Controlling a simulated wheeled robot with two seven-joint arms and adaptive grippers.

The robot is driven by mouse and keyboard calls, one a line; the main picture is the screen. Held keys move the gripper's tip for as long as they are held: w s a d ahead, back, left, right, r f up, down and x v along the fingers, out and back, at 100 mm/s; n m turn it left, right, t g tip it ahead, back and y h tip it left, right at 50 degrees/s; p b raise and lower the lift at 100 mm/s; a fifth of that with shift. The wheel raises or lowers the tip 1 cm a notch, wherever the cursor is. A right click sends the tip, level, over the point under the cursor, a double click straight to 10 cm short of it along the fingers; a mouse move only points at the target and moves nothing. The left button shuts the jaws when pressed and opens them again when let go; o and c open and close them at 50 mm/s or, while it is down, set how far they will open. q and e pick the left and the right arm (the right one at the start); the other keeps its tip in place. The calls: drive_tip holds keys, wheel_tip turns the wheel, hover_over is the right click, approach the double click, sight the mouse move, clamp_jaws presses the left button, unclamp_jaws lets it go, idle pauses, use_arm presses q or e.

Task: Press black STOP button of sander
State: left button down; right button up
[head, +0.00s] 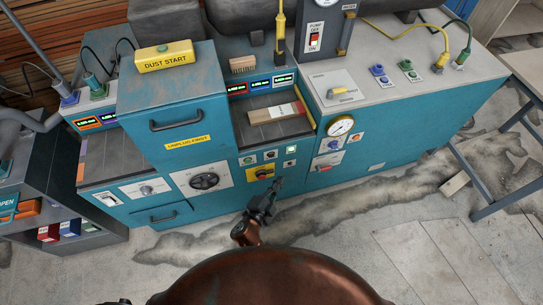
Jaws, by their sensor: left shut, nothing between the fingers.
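The sander is a large teal machine (410,130) with a grey top. A row of small buttons sits on white plates on its front. One plate, with a small dark button (270,155), is in the middle of the row; its lettering is too small to read, so I cannot tell whether it is STOP. My left gripper (276,184) is shut and empty. My right gripper is out of view.
A pale green button (291,150) is right of the row. A handwheel dial (204,181) is to the left and a pressure gauge (340,126) to the right. A wood block (270,113) lies in the recess above. A grey metal frame (475,180) stands at right.

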sight(271, 156)
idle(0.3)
use_arm(q)
drive_tip(key=w+a, duration=0.2)
drive_tip(key=w, duration=0.6)
drive_tip(key=shift+w+a, duration=0.2)
drive_tip(key=shift+a, duration=0.15)
idle(1.0)
drive_tip(key=shift+w, duration=0.15)
drive_tip(key=shift+w+a, duration=0.15)
drive_tip(key=shift+w, duration=0.15)
